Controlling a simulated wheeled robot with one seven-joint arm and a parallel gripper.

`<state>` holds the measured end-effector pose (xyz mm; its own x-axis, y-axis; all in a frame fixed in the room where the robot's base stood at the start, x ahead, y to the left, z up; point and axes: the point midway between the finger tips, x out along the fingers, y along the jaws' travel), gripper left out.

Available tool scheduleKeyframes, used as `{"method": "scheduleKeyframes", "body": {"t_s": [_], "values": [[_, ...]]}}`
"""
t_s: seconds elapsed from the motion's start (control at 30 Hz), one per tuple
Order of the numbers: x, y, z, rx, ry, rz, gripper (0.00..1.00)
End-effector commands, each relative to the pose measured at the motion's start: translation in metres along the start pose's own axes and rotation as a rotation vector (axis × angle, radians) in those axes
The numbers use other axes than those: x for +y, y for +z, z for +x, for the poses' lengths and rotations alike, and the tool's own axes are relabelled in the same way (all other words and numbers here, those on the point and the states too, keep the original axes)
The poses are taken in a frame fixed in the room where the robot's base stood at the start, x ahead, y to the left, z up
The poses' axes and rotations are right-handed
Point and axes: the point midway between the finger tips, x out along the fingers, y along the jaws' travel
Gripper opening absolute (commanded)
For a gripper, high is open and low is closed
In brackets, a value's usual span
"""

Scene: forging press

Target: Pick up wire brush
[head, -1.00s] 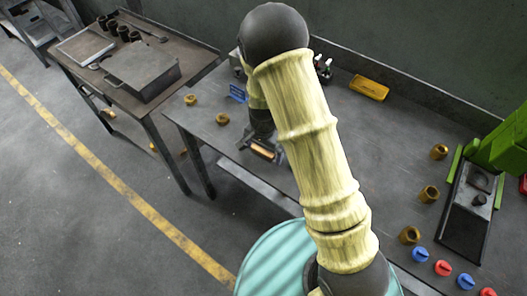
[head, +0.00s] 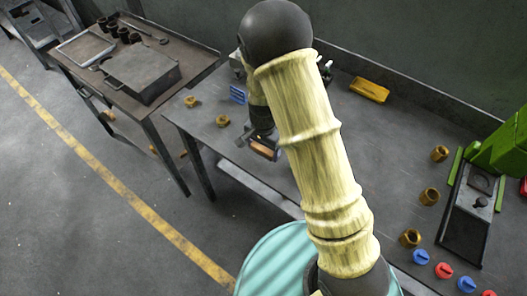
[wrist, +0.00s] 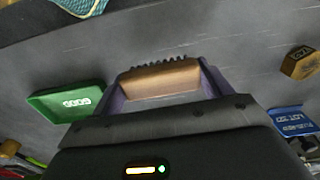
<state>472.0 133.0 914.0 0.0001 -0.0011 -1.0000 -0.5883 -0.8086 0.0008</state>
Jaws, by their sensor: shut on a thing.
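The wire brush (wrist: 160,80) has a brown wooden block with dark bristles along its far edge in the wrist view. My gripper (wrist: 161,84) is shut on it, with one finger at each end of the block. In the head view the brush (head: 263,150) is a small orange-brown piece at the end of my gripper, near the workbench's front edge. My arm hides part of the bench behind it. I cannot tell how high the brush is above the bench top.
A green tray marked GOOD (wrist: 65,102), a blue label (wrist: 293,120) and a brass nut (wrist: 300,62) lie near the gripper. A yellow tray (head: 369,89) lies at the back of the bench. A green press (head: 503,145) stands at the right, a teal drum (head: 272,262) in front.

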Motion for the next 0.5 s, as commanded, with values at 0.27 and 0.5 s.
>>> {"method": "scheduleKeyframes", "body": {"t_s": [0.27, 0.5], "values": [[-0.001, 0.0, -0.054, 0.003, -0.005, -0.002, 0.53], [0.0, 0.0, -0.079, -0.001, 0.0, -0.001, 0.53]]}}
